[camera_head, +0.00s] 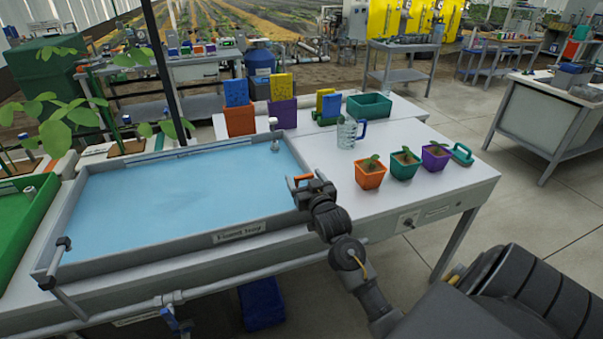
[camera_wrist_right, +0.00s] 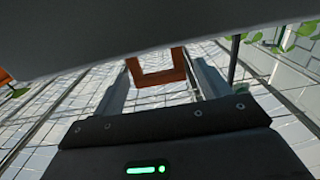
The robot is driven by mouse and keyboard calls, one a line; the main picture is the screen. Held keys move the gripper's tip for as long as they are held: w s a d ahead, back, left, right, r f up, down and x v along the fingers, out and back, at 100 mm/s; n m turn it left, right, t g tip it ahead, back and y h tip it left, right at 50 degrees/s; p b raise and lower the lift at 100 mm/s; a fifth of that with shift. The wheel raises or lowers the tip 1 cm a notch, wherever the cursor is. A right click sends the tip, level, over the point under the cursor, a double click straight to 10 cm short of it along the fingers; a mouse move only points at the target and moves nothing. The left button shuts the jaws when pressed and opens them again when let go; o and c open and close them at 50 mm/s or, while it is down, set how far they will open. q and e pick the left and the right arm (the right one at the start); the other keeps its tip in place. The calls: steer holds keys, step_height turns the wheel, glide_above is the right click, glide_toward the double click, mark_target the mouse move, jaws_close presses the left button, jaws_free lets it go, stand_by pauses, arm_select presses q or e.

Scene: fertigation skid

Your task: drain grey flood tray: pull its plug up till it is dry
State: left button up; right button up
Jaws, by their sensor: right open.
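The grey flood tray (camera_head: 66,215) sits on the bench in the head view, with a sheet of blue water across it. A label is on its front wall. A small white-topped upright fitting (camera_head: 274,124) stands at its far right corner; I cannot tell if it is the plug. My right gripper (camera_head: 303,182) is open over the tray's right edge. An orange piece (camera_head: 303,178) shows at its fingertips. In the right wrist view, an orange square frame (camera_wrist_right: 158,77) appears between the grey fingers; I cannot tell if they touch it. My left gripper is out of view.
Right of the tray stand a clear jug (camera_head: 347,135) and orange (camera_head: 370,176), green (camera_head: 404,166) and purple (camera_head: 435,158) plant pots. A teal bin (camera_head: 369,106) is behind. A green tray (camera_head: 22,220) adjoins at left. Pipes run along the bench front.

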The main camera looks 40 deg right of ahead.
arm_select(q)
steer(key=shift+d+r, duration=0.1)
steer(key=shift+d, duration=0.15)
arm_select(e)
steer(key=shift+x, duration=1.4)
steer(key=shift+c, duration=0.3)
